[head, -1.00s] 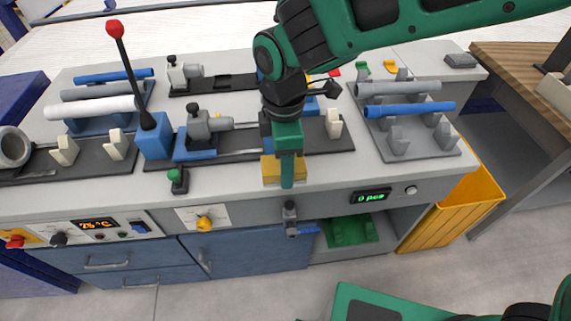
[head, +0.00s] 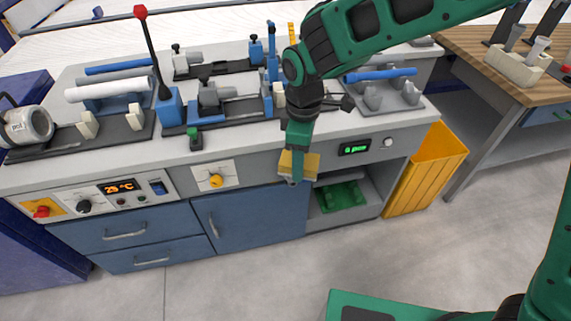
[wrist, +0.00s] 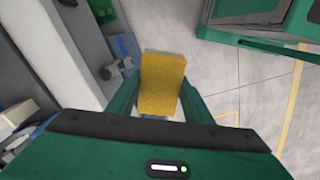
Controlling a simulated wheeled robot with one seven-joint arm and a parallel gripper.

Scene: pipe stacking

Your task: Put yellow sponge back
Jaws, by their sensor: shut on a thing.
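The yellow sponge (head: 311,166) is a small block held by my gripper (head: 297,168), in front of the workbench's front panel in the head view. In the wrist view, the sponge (wrist: 161,84) sits between the two green fingers of my gripper (wrist: 160,100), which is shut on it. The sponge is off the bench top, near the level of the front edge. Part of it is hidden behind a finger in the head view.
The grey workbench (head: 100,172) carries pipes, clamps and a red-knobbed lever (head: 141,12). Below are blue cabinets (head: 245,222) and an open shelf with a green tray (head: 341,196). A yellow bin (head: 425,180) stands at the right. A wooden table (head: 480,62) is further right.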

